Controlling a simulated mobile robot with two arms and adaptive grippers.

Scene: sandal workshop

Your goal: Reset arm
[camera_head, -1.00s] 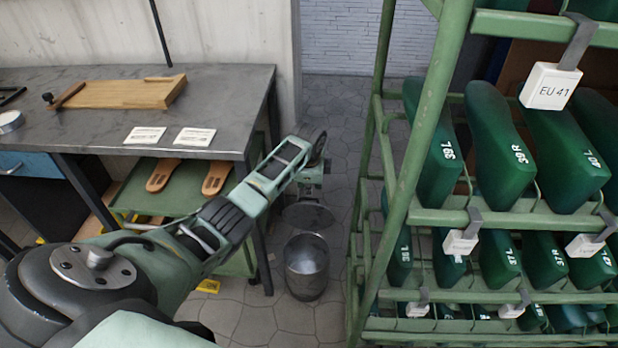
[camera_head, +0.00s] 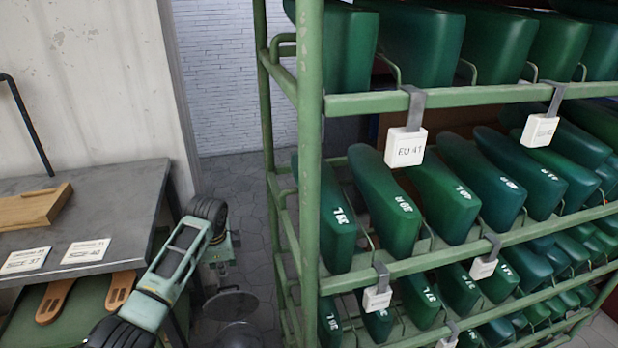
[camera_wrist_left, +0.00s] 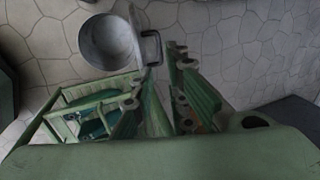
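My left arm comes in from the lower left in the head view, with its dark wrist joint near the front right corner of the workbench. My left gripper (camera_head: 222,262) hangs down below that joint, small and partly hidden, beside the shoe rack. In the left wrist view its two fingers (camera_wrist_left: 163,82) stand apart with a gap between them and nothing held. A grey metal bin (camera_wrist_left: 107,42) stands on the floor beyond the fingers; its top also shows low in the head view (camera_head: 240,337). My right gripper is not in view.
A green rack (camera_head: 311,190) with several green shoe lasts (camera_head: 385,200) and white size tags (camera_head: 405,147) fills the right, close to my left gripper. The grey workbench (camera_head: 110,200) holds a wooden board (camera_head: 30,208) and two cards; wooden soles (camera_head: 120,288) lie beneath. Tiled floor lies between.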

